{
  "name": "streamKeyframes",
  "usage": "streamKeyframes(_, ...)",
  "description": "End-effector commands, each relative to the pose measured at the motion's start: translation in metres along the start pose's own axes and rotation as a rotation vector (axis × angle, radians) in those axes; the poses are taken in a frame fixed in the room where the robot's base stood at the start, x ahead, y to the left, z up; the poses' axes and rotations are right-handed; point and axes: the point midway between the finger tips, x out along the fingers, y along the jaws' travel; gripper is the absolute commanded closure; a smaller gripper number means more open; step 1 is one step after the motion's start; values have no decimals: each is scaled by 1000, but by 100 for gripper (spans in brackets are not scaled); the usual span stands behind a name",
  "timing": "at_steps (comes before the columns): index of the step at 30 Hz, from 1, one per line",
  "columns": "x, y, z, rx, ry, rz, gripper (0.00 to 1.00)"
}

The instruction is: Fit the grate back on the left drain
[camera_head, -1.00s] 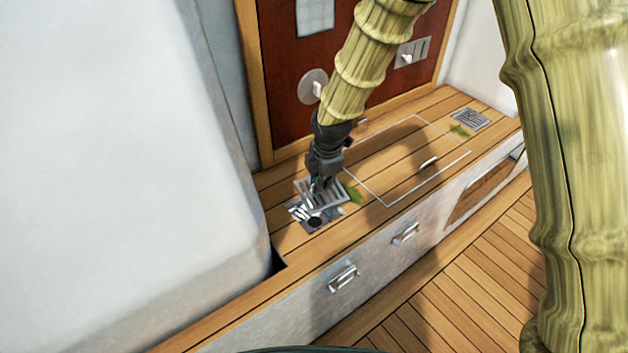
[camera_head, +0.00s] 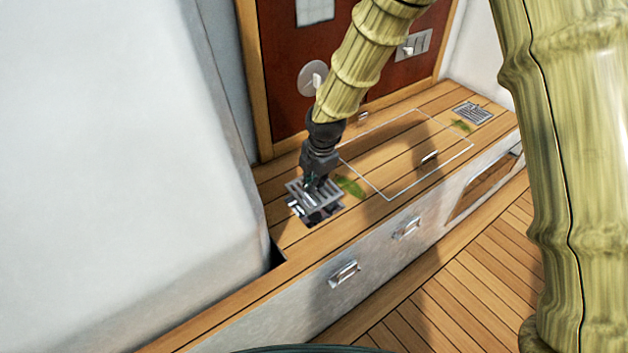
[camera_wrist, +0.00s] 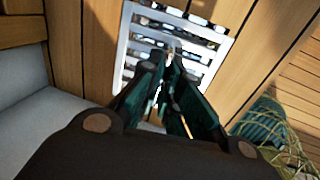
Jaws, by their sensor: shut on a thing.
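The metal grate (camera_head: 320,194) is a slotted silver plate held over the left drain (camera_head: 318,219) on the wooden bench. My gripper (camera_head: 313,184) is shut on the grate from above. In the wrist view the grate (camera_wrist: 208,38) lies across the fingertips of my gripper (camera_wrist: 170,62), with dark and bright patches showing through its slots. In the head view the grate covers most of the drain; the drain's dark hole shows at its lower edge. The grate appears slightly above the drain, but the exact gap cannot be told.
Green leaves (camera_head: 349,187) lie just right of the left drain. A second drain with its grate (camera_head: 473,112) is at the far right, with leaves beside it. A hatch outline with a handle (camera_head: 429,158) lies between. A large white wall (camera_head: 110,170) stands at left.

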Motion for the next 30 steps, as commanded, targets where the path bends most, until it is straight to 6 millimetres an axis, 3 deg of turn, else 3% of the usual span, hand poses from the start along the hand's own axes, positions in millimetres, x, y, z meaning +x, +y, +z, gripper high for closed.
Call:
streamKeyframes(16, 35, -6, 0, 0, -1, 0, 100)
streamKeyframes(30, 46, -8, 0, 1, 0, 1, 100)
